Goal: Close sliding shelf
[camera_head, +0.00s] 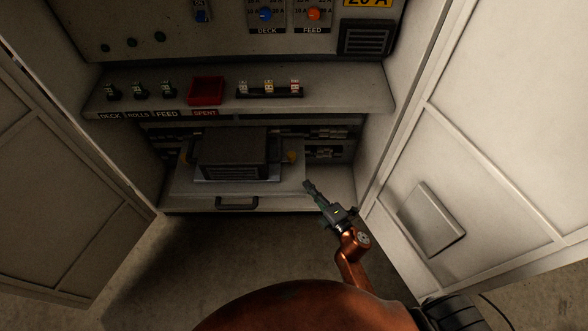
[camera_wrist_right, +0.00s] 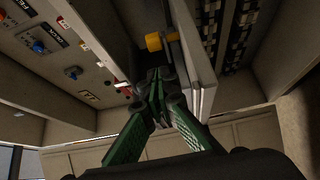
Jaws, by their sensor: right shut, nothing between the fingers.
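The sliding shelf (camera_head: 288,180) is a pale flat board low in the cabinet, with a dark bar handle (camera_head: 237,203) at its front. A dark grey ribbed box (camera_head: 235,150) sits on it. The shelf's front edge lies close to the cabinet's front edge. My right gripper (camera_head: 309,186) is shut and empty, with its tips at the shelf's right front corner; I cannot tell whether they touch it. The right wrist view shows its green fingers together (camera_wrist_right: 157,76) beside a pale panel, likely the shelf (camera_wrist_right: 192,60). My left gripper is not in view.
Open cabinet doors stand at the left (camera_head: 65,170) and right (camera_head: 500,140). An upper ledge (camera_head: 345,92) holds a red bin (camera_head: 206,90) and several small fuse-like parts. The floor in front is clear.

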